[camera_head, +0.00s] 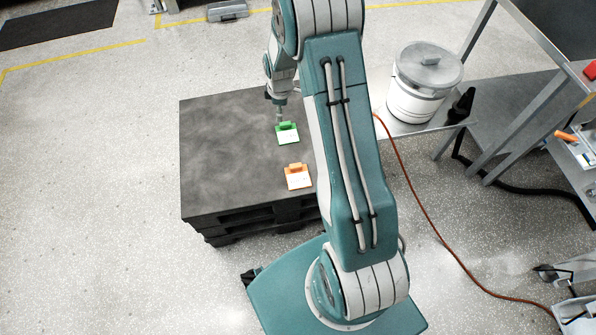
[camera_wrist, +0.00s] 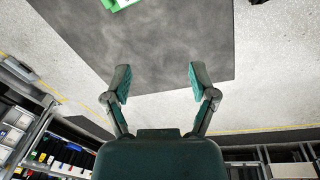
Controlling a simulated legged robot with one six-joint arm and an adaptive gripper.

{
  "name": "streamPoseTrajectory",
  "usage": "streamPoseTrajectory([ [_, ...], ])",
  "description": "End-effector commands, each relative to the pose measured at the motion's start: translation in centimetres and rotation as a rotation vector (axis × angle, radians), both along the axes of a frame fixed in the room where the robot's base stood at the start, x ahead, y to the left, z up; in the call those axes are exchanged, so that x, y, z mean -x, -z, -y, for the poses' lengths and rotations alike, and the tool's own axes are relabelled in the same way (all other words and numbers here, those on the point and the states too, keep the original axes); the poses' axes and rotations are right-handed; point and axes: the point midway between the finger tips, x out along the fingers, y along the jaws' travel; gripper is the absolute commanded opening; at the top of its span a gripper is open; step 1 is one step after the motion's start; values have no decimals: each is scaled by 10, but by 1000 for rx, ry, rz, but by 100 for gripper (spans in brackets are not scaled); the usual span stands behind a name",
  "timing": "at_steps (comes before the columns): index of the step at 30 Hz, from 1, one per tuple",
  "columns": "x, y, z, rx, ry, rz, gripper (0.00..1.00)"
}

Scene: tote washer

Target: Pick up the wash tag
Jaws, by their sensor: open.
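Two small tags with white faces and raised clips lie on the dark platform top (camera_head: 225,150). One tag is green (camera_head: 288,137) and one is orange (camera_head: 298,180), nearer to my base. I cannot tell from the pictures which is the wash tag. My gripper (camera_head: 280,112) is just beyond the green tag in the head view, and appears above the platform. In the wrist view my gripper (camera_wrist: 158,80) is open with nothing between its fingers. The green tag (camera_wrist: 122,3) is partly cut off at the top edge there; the orange tag is not visible.
A white lidded bucket (camera_head: 418,90) stands on a shelf at the right, with a black bottle (camera_head: 461,105) beside it. A metal rack (camera_head: 520,110) stands at the far right. An orange hose (camera_head: 420,205) runs along the floor. The platform's left side is bare.

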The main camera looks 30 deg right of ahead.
Motion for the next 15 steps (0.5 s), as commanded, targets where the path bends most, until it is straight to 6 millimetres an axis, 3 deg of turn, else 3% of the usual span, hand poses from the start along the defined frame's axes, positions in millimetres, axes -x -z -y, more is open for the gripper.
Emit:
streamPoseTrajectory([
  [1, 0, 29, 4, 1, -35, -23, 74],
  [9, 12, 157, 28, -5, -234, -97, 74],
  [12, 20, 190, 33, -10, -287, -114, 74],
  [15, 26, 209, 34, -10, -320, -122, 74],
])
